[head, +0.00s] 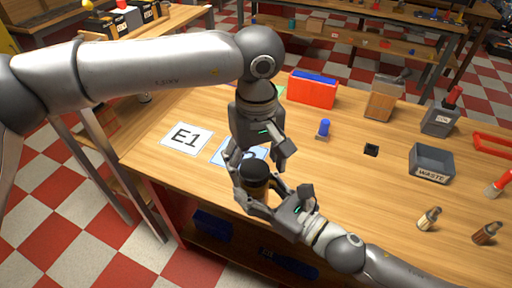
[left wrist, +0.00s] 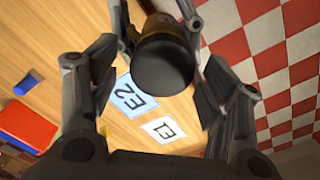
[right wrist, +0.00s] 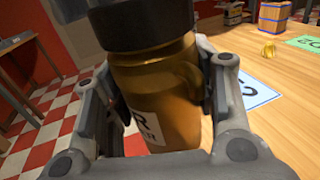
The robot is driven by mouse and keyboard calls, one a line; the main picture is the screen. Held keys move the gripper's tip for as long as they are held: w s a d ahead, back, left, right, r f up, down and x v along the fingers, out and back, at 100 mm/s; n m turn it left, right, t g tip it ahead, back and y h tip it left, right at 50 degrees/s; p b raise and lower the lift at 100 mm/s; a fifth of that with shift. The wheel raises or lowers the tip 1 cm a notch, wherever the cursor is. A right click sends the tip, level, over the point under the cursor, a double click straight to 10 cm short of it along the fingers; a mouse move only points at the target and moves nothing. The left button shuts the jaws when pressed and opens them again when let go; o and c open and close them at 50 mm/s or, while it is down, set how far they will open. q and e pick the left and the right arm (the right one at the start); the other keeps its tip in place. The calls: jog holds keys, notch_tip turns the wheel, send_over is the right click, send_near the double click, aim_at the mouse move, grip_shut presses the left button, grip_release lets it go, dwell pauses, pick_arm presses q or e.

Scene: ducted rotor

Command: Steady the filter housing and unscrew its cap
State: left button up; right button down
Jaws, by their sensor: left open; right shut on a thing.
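The filter housing (right wrist: 160,88) is an amber-brown cylinder with a white label, upright near the table's front edge. Its black cap (left wrist: 164,64) sits on top and also shows in the head view (head: 256,172). My right gripper (right wrist: 158,95) is shut on the housing's body, one finger on each side, below the cap. My left gripper (left wrist: 160,85) is open above the cap, its fingers spread on both sides and apart from it. In the head view the left gripper (head: 258,158) hides part of the housing.
A white E1 card (head: 187,137) and a blue-edged E2 card (left wrist: 131,96) lie beside the housing. A blue knobbed part (head: 323,129), a red bin (head: 312,92) and a grey WASTE bin (head: 432,164) stand farther off.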

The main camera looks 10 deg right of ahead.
pick_arm(q)
jog(key=shift+f, duration=0.55)
